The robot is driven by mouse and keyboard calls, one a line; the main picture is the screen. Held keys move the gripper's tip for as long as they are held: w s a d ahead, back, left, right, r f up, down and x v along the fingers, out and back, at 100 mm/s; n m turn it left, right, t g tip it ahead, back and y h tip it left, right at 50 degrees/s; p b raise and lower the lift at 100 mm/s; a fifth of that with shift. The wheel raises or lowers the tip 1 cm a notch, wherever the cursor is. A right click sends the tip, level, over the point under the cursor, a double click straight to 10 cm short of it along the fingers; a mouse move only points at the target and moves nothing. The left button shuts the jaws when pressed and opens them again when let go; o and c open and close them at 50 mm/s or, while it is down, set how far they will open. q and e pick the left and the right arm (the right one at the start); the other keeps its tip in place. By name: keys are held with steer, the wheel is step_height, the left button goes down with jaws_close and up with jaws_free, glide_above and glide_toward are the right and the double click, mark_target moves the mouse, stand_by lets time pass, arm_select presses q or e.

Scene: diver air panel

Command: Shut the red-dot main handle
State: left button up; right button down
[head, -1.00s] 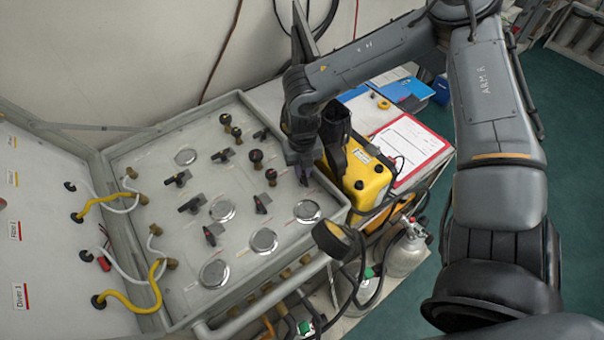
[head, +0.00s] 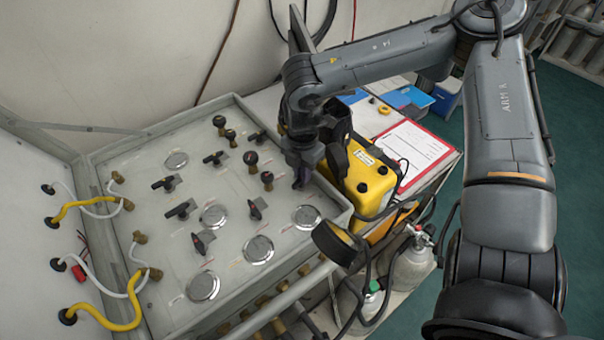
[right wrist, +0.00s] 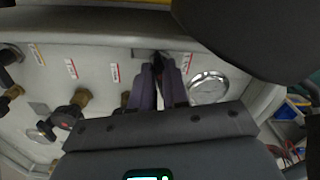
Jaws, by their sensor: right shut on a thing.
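The grey sloped air panel (head: 218,133) carries several black handles, brass-and-black knobs and round gauges. My right gripper (head: 301,182) is at the panel's right side, above the right-hand gauge (head: 305,217). In the right wrist view its dark fingers (right wrist: 160,72) are closed together on a small dark handle (right wrist: 157,58), mostly hidden between the fingertips. No red dot shows on that held part. Another black handle (head: 203,240) at the lower left of the panel bears a small red mark. My left gripper is not in view.
A yellow case (head: 367,183) stands close to the right of my gripper. A red-edged clipboard (head: 412,148) lies on the table behind. Yellow and white hoses (head: 105,318) loop at the left.

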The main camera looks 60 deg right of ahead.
steer(key=shift+m+b, duration=0.45)
steer(key=shift+m, duration=1.05)
steer(key=c, duration=1.1)
jaws_free()
step_height(320, 180, up, 11)
steer(key=shift+f+p, duration=0.1)
steer(key=shift+p, duration=0.45)
steer(key=shift+s, duration=0.15)
